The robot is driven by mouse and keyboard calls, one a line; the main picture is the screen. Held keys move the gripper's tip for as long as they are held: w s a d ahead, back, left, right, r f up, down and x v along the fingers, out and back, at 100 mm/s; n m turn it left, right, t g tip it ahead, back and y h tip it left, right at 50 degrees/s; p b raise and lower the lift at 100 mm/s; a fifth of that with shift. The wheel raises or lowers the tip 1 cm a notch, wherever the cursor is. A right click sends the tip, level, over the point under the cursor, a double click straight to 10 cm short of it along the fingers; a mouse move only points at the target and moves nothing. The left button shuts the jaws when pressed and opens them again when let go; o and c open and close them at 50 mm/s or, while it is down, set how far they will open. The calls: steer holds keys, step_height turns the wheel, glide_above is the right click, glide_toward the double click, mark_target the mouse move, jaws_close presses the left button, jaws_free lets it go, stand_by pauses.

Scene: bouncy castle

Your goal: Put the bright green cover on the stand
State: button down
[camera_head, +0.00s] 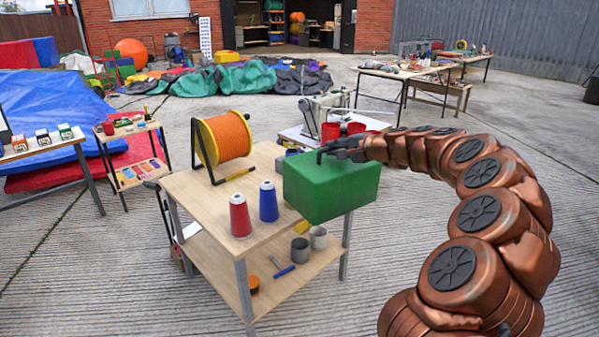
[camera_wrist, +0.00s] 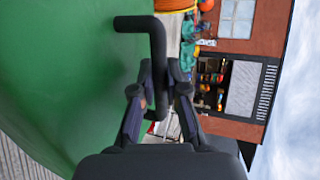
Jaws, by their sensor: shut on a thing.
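The bright green cover (camera_head: 332,190) is a box-like shell with a black bent handle on top. My gripper (camera_head: 345,151) is shut on that handle. In the wrist view my gripper (camera_wrist: 160,95) has the black handle (camera_wrist: 152,28) between its fingers, and the cover's green side (camera_wrist: 70,80) fills the left. A wooden two-tier stand (camera_head: 195,192) is in the middle of the head view. The cover appears at its right end, hiding part of the top. I cannot tell whether the cover touches the top or hangs above it.
On the wooden top are an orange spool (camera_head: 229,136), a red cone (camera_head: 240,216) and a blue cone (camera_head: 268,201). Metal cups (camera_head: 300,250) are on the lower shelf. Behind stands a sewing machine (camera_head: 325,112) with red bins. Open concrete is at the right.

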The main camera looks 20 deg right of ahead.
steer(key=shift+n+g+y, duration=0.4)
steer(key=shift+n+y, duration=0.5)
steer(key=shift+w+d+r, duration=0.15)
steer(key=shift+d+r, duration=0.15)
steer(key=shift+d, duration=0.85)
steer(key=shift+w+d+r, duration=0.2)
steer(key=shift+d+r, duration=0.1)
steer(key=shift+d, duration=0.85)
steer(key=shift+w+d+r, duration=0.15)
steer(key=shift+d+r, duration=0.15)
steer(key=shift+d, duration=0.85)
steer(key=shift+d+r, duration=0.2)
steer(key=shift+d, duration=0.1)
